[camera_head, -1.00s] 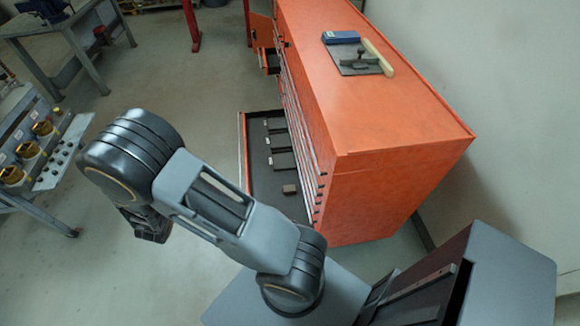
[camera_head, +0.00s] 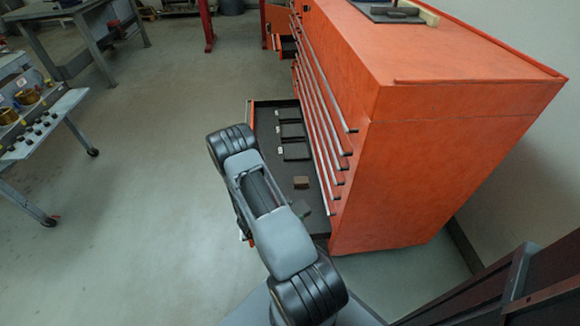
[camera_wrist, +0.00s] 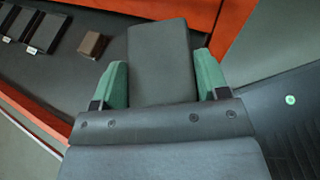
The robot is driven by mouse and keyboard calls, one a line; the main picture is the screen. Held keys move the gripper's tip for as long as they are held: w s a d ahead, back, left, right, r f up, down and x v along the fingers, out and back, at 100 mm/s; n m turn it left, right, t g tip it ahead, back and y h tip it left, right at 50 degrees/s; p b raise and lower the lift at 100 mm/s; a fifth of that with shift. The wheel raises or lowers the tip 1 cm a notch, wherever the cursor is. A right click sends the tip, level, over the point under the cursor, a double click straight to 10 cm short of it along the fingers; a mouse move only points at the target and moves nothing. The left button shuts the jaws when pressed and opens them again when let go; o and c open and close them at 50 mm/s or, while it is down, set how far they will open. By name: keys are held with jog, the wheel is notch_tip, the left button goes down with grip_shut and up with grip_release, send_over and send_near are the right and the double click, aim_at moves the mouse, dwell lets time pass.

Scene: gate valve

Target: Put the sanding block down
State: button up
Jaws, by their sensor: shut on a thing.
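My gripper (camera_wrist: 161,82) has green fingers and is shut on a flat dark grey block, the sanding block (camera_wrist: 160,52), in the wrist view. The block sticks out past the fingertips, above the dark floor of an open drawer (camera_wrist: 75,65). Whether it touches the drawer floor cannot be told. In the head view my arm reaches to the open drawer (camera_head: 262,130), and hides most of the gripper and the block. A small brown block (camera_wrist: 93,44) lies in the drawer, left of the held block; it also shows in the head view (camera_head: 301,182).
The orange tool chest (camera_head: 450,150) stands to the right of the drawer. Black-framed flat items (camera_head: 294,140) lie farther back in the drawer. Tools (camera_head: 395,13) lie on the chest top. A cart with brass parts (camera_head: 38,125) stands at the left, with clear floor between.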

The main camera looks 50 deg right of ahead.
jog(key=shift+m+g, duration=0.4)
jog(key=shift+g, duration=0.1)
jog(key=f, duration=0.1)
jog(key=s+d+f+b, duration=0.1)
jog(key=s+f, duration=0.1)
jog(key=f, duration=0.1)
jog(key=shift+d+f+b, duration=0.1)
jog(key=shift+d+b, duration=0.05)
jog(key=shift+b, duration=0.25)
jog(key=w+d+f+b, duration=0.2)
jog(key=w+f, duration=0.1)
jog(key=w+d+f+b, duration=0.2)
jog(key=w+f, duration=0.1)
jog(key=w, duration=0.1)
jog(key=w+d+f+b, duration=0.2)
jog(key=w+d+f, duration=0.1)
jog(key=w, duration=0.1)
jog(key=shift+f, duration=0.1)
jog(key=shift+w+d+f+b, duration=0.1)
jog(key=shift+f+b, duration=0.55)
jog(key=shift+f, duration=0.25)
jog(key=shift+w+d+f+b, duration=0.1)
jog(key=shift+f+b, duration=0.55)
jog(key=shift+f, duration=0.25)
